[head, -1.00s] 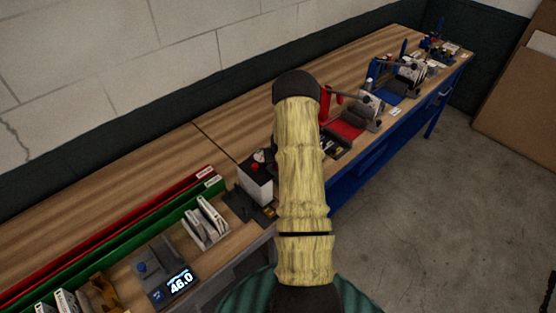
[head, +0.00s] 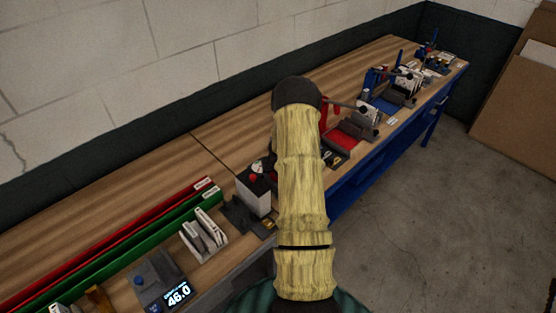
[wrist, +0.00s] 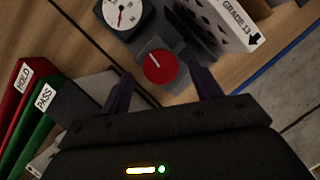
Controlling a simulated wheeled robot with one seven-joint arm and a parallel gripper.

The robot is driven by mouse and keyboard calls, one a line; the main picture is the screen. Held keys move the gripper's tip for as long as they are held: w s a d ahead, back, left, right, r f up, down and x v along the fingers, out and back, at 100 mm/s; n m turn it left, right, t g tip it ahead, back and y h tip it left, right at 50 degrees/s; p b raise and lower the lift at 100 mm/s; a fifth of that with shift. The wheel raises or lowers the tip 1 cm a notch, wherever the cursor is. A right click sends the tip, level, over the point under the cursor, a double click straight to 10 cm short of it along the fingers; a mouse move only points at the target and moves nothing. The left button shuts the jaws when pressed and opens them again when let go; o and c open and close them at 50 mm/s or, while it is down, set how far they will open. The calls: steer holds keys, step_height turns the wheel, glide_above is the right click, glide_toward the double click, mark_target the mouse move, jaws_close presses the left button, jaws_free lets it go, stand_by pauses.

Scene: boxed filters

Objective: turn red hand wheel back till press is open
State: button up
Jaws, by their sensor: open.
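The red hand wheel (wrist: 160,66) is a round disc with a white mark line, on a grey block in the wrist view. It shows small in the head view (head: 253,177), left of my arm. A white dial gauge (wrist: 122,13) with a red needle sits just beyond it. A white filter box (wrist: 243,38) marked GRADE 13 stands beside the block to the right. My gripper (wrist: 162,76) is open, its dark fingers apart on either side of the wheel's near edge. I cannot tell whether they touch it. In the head view my arm hides the gripper.
A red HOLD bin (wrist: 17,92) and a green PASS bin (wrist: 33,108) lie to the left. In the head view, a scale (head: 163,283) reading 46.0 and white filters (head: 204,234) stand nearer. A red tray (head: 346,137) and other fixtures line the bench (head: 110,205) farther right.

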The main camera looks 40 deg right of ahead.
steer(key=p+v, duration=0.2)
steer(key=v, duration=1.3)
steer(key=shift+s+r+p, duration=0.15)
steer(key=shift+r+p, duration=0.1)
steer(key=shift+p, duration=0.05)
steer(key=shift+a, duration=0.15)
steer(key=s+a+m+b, duration=0.3)
steer(key=s+a+m, duration=0.1)
steer(key=a+m, duration=0.6)
steer(key=s+a+m+y+b, duration=0.1)
steer(key=s+a+m+b, duration=0.3)
steer(key=a+m, duration=0.6)
steer(key=s+a+m+g+y+b, duration=0.1)
steer(key=s+a+m+b, duration=0.3)
steer(key=a+m, duration=0.5)
steer(key=s+r+m, duration=0.1)
steer(key=s, duration=0.1)
steer(key=shift+s+a, duration=0.25)
steer(key=shift+a, duration=0.15)
